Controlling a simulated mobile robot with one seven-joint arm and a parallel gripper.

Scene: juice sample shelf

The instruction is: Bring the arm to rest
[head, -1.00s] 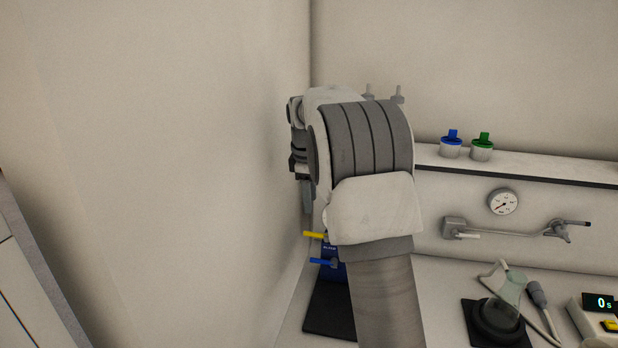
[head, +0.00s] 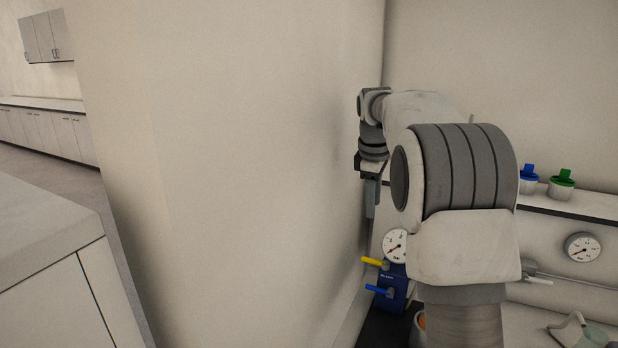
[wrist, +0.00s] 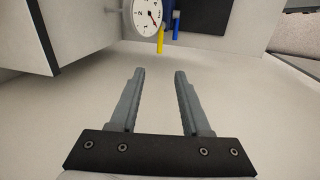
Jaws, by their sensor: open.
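My gripper (wrist: 158,85) is open and empty in the wrist view, its two grey fingers apart with bare pale surface beyond them. In the head view my gripper (head: 371,200) hangs at the end of my arm, close to the wall corner and partly seen from the side. It is above and left of a blue device with a yellow lever (head: 374,262) and a blue lever (head: 378,290). My arm hides part of that device and the shelf behind.
A gauge (head: 396,246) sits by the blue device; it also shows in the wrist view (wrist: 146,16). A shelf (head: 590,211) holds a blue-capped jar (head: 528,180) and a green-capped jar (head: 561,185). A second gauge (head: 582,247) is on the back wall. A wall (head: 240,170) stands close left.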

